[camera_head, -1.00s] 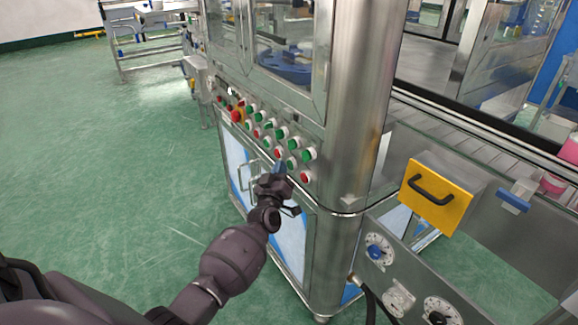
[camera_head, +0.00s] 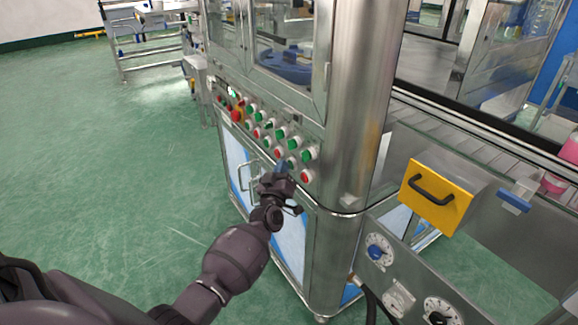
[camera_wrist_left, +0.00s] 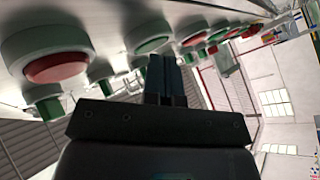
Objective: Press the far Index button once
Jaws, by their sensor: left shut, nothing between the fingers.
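The button panel (camera_head: 262,125) on the steel cabinet carries rows of red and green buttons in white rings. Labels are too small to read, so I cannot tell which is the far Index button. My left gripper (camera_head: 281,168) is shut and empty, with its blue-grey fingertips at the lower row, by a red button (camera_head: 278,153) and a green button (camera_head: 292,162). In the left wrist view the closed fingers (camera_wrist_left: 165,70) point up towards a green button (camera_wrist_left: 150,42); I cannot tell whether they touch it. A large red button (camera_wrist_left: 58,62) is to the left. My right gripper is out of view.
A red knob on a yellow base (camera_head: 238,114) sits towards the panel's far end. A yellow box with a black handle (camera_head: 434,195) and a dial plate (camera_head: 376,251) are at the right. Green floor is open at the left.

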